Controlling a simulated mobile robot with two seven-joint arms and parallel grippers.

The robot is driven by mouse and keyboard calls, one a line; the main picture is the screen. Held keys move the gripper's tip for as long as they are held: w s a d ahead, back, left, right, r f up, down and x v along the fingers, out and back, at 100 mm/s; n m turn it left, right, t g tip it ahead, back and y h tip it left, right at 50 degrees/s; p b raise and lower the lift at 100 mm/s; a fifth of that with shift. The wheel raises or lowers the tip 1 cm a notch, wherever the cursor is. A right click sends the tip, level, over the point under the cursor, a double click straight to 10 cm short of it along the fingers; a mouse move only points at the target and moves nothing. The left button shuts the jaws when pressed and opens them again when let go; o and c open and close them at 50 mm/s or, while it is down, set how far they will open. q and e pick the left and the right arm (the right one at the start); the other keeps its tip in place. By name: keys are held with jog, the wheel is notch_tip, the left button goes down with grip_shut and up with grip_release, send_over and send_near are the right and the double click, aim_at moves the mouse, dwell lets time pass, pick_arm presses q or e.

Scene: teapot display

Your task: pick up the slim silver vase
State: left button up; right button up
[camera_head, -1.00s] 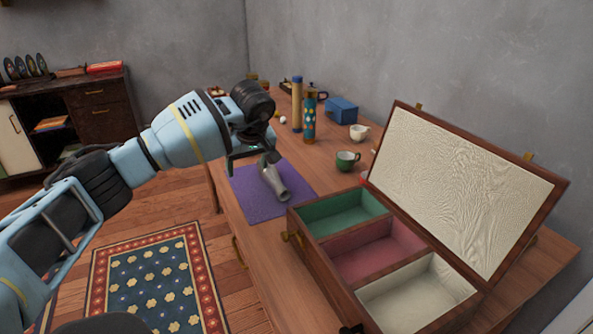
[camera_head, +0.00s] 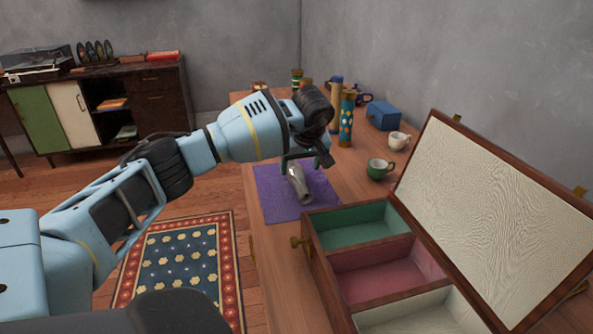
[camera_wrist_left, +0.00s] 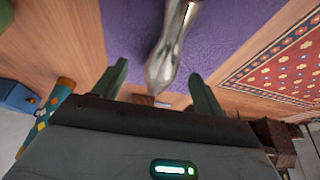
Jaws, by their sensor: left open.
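The slim silver vase (camera_head: 299,183) lies on its side on the purple mat (camera_head: 270,207) on the wooden table. My left gripper (camera_head: 308,163) is over the far end of the vase, with its fingers pointing down. In the left wrist view the vase (camera_wrist_left: 169,55) reaches from the top edge down toward the gap between the two fingers of the left gripper (camera_wrist_left: 157,90). The fingers are apart and nothing is held. Whether the vase lies fully between them cannot be told. My right gripper is not in view.
An open wooden box (camera_head: 310,235) with green, pink and cream compartments stands in front of the mat. A green cup (camera_head: 379,169), a white cup (camera_head: 398,141), a blue box (camera_head: 383,116) and tall patterned containers (camera_head: 347,120) stand along the right and back.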

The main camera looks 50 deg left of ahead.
aim_at(297, 172)
pick_arm(q)
jog(key=shift+b+x, duration=0.55)
jog(key=shift+x, duration=2)
jog(key=shift+s+a, duration=0.2)
jog(key=shift+s, duration=0.05)
jog(key=c, duration=1.2)
jog(key=shift+r, duration=0.1)
notch_tip(297, 172, up, 10)
jog(key=shift+r+p, duration=0.1)
jog(key=shift+p, duration=0.8)
